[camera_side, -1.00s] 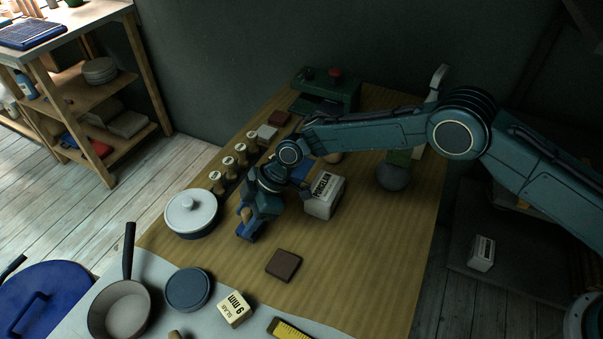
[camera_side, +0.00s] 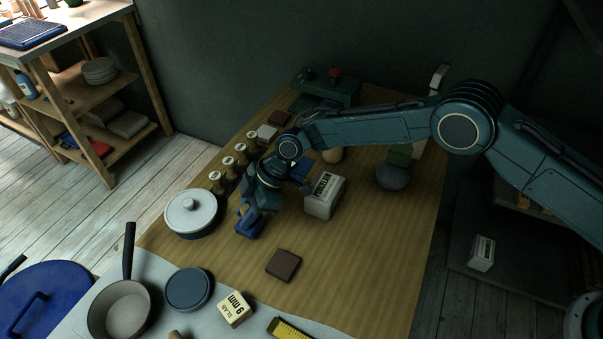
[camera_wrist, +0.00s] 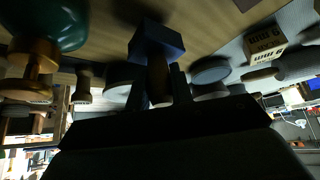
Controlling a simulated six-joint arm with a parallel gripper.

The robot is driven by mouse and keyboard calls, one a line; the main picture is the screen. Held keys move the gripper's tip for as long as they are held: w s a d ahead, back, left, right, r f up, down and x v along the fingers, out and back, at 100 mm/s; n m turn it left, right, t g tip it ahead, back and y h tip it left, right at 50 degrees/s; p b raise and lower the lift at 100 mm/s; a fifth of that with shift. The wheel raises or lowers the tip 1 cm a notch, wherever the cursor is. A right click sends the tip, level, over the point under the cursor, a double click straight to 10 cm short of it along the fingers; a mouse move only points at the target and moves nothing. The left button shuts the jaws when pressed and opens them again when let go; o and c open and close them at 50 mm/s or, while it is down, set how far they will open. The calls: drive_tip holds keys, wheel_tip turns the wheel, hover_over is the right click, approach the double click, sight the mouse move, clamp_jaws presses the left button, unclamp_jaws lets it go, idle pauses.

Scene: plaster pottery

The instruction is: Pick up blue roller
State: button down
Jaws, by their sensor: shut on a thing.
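In the wrist view, the roller shows as a blue block (camera_wrist: 155,40) with a wooden handle (camera_wrist: 158,78). My gripper's dark fingers (camera_wrist: 162,86) are on both sides of that handle, shut on it. I cannot tell whether the roller touches the mat.
The lidded pot (camera_side: 191,215) stands close on the left. Wooden-handled stamps (camera_side: 229,167) line the mat's left edge behind. A porcelain box (camera_side: 323,196) is close on the right. A brown tile (camera_side: 283,265) lies in front; the mat's right front (camera_side: 370,270) is clear.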

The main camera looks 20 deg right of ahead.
wheel_tip(320, 180, up, 19)
drive_tip(key=shift+f, duration=0.15)
idle(0.4)
idle(0.4)
